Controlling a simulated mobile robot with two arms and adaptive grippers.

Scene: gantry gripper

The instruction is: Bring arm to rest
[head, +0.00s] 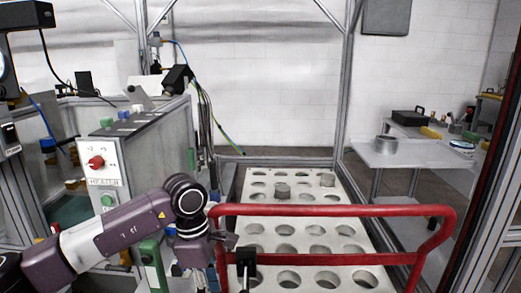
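My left arm comes in from the lower left, and its wrist bends down at the left end of a red tubular handle. My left gripper (225,241) is small and partly hidden there, close to the handle (335,210). I cannot tell whether it touches the handle or whether its fingers are open. My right arm and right gripper are not in view.
A control box (103,165) with a red knob stands left. A grey side table (410,152) stands right. Metal frame posts enclose the cell.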

